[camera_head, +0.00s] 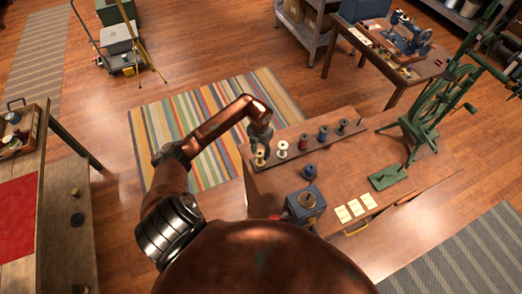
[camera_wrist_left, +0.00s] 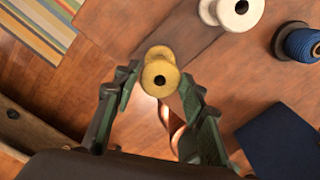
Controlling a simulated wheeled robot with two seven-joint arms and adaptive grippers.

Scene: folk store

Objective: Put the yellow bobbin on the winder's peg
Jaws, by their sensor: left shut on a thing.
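My left gripper (camera_head: 260,140) is shut on the yellow bobbin (camera_head: 260,158) at the near left end of the dark wooden rack (camera_head: 313,151). In the left wrist view the yellow bobbin (camera_wrist_left: 160,76) sits between the green fingers (camera_wrist_left: 160,85), its dark centre hole facing the camera. I cannot tell whether it is clear of the rack. A blue box (camera_head: 306,203), which looks like the winder, stands nearer on the table; its dark blue top shows in the wrist view (camera_wrist_left: 280,140). I cannot make out its peg clearly. My right gripper is not in view.
Another blue spool (camera_head: 310,172) stands by the blue box.

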